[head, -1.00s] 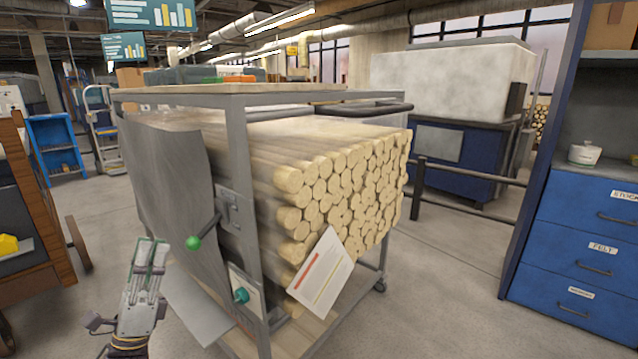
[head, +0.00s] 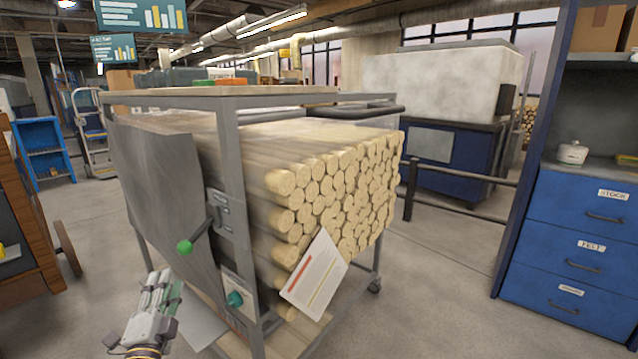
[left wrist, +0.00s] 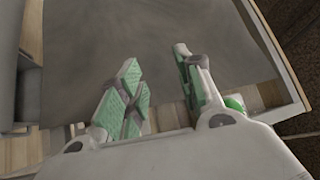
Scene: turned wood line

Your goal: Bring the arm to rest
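My left gripper (head: 165,285) is low at the left in the head view, in front of the grey frame of a wheeled rack. Its two fingers stand apart with nothing between them in the left wrist view (left wrist: 157,62). The grey side panel (head: 155,190) of the rack fills much of the left wrist view (left wrist: 150,35) beyond the fingertips. A lever with a green knob (head: 185,247) is on the rack post above and right of the gripper. I cannot tell any contact between gripper and rack. My right gripper is not in view.
The rack holds a stack of round wood lengths (head: 335,200); a white card (head: 313,275) hangs at its front. A teal knob (head: 235,299) sits low on the post. A wooden cart (head: 30,230) is at left, blue drawers (head: 575,240) at right. Floor between rack and drawers is clear.

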